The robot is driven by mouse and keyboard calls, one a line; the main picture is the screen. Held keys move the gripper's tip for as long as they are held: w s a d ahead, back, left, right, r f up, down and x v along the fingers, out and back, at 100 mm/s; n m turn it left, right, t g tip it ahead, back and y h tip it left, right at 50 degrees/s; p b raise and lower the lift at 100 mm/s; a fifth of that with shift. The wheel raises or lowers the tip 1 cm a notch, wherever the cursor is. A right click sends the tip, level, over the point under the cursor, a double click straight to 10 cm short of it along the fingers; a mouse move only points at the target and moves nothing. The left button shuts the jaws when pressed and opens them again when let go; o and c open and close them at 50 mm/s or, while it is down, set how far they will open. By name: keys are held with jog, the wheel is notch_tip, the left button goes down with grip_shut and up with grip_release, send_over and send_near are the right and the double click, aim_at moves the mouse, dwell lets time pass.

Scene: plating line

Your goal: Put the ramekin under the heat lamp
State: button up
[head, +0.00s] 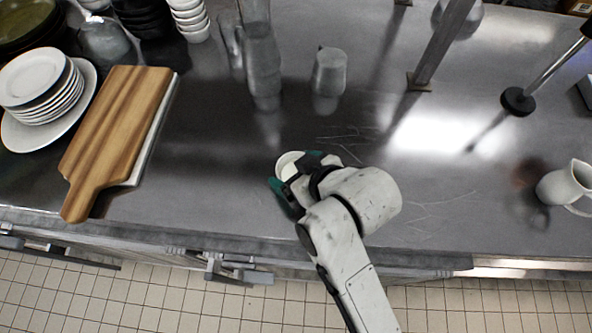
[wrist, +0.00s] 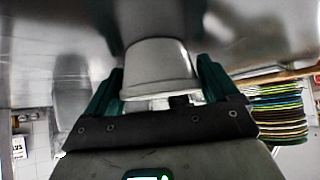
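The ramekin (head: 287,165) is small and white, near the middle of the counter in the head view. My gripper (wrist: 159,80) has its two green fingers on either side of it. In the wrist view the ramekin (wrist: 160,68) fills the space between the fingers, which appear closed on its sides. Its base looks at or just above the counter. My wrist hides part of it in the head view. A square metal post (head: 445,40) stands at the upper right beside a bright patch of light on the counter. The lamp head itself is not clearly shown.
A wooden board (head: 118,130) and stacked white plates (head: 40,85) are at the left. A metal cup (head: 329,72) and a tall clear vessel (head: 262,65) stand behind. A black round base (head: 517,101) and a white jug (head: 565,184) are at the right. The counter between is clear.

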jog(key=c, duration=0.8)
jog(key=shift+r, duration=0.2)
